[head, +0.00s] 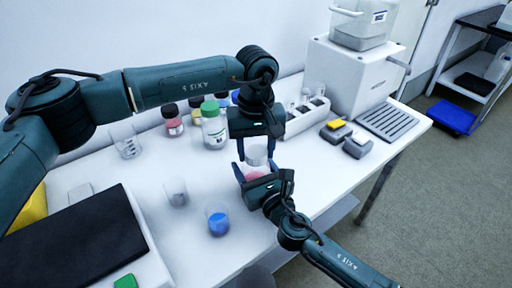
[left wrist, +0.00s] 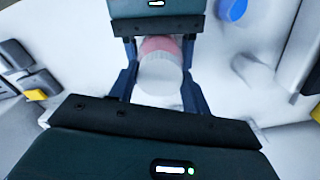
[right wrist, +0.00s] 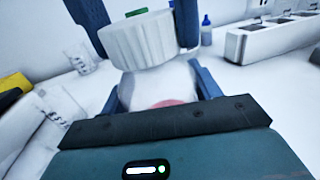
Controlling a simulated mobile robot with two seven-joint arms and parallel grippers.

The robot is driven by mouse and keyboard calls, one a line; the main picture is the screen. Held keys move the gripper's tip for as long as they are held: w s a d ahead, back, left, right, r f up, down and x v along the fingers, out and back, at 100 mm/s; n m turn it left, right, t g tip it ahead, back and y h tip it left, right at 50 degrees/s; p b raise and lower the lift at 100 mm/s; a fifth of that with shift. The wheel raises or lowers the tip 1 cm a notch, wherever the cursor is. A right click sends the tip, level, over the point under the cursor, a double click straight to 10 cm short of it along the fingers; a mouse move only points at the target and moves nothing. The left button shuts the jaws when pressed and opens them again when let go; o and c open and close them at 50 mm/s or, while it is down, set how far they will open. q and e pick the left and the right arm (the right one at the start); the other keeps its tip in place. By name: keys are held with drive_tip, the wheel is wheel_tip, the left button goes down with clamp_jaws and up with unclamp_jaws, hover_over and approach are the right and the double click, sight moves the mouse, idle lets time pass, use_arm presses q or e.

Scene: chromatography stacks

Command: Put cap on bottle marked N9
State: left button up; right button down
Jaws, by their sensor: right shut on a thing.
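A clear bottle with pink contents (head: 254,176) stands between the fingers of my right gripper (right wrist: 160,95), which is shut on it. No N9 marking is readable in these views. A white ribbed cap (right wrist: 143,40) is at the top of this bottle and looks slightly tilted in the right wrist view; I cannot tell whether it is seated. My left gripper (head: 256,150) comes down from above with a finger on each side of the cap. The cap also shows in the left wrist view (left wrist: 160,75). I cannot tell whether those fingers grip it.
A green-capped bottle (head: 213,128) and dark-capped bottles (head: 173,122) stand behind, left of my grippers. A blue-filled beaker (head: 217,219) and a clear beaker (head: 177,192) stand at the front. A white rack (head: 307,119) is behind right.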

use_arm(q)
drive_tip(key=o, duration=0.4)
drive_tip(key=shift+r, duration=0.15)
drive_tip(key=shift+r, duration=2.15)
drive_tip(key=shift+c, duration=0.5)
drive_tip(key=n, duration=0.3)
drive_tip(key=r+n, duration=0.1)
drive_tip(key=n, duration=0.6)
drive_tip(key=r+n, duration=0.1)
drive_tip(key=n, duration=0.1)
drive_tip(key=shift+n, duration=0.4)
drive_tip(key=n, duration=0.6)
drive_tip(key=shift+r, duration=0.4)
drive_tip(key=n, duration=0.4)
drive_tip(key=shift+r+n, duration=0.3)
drive_tip(key=shift+r, duration=0.05)
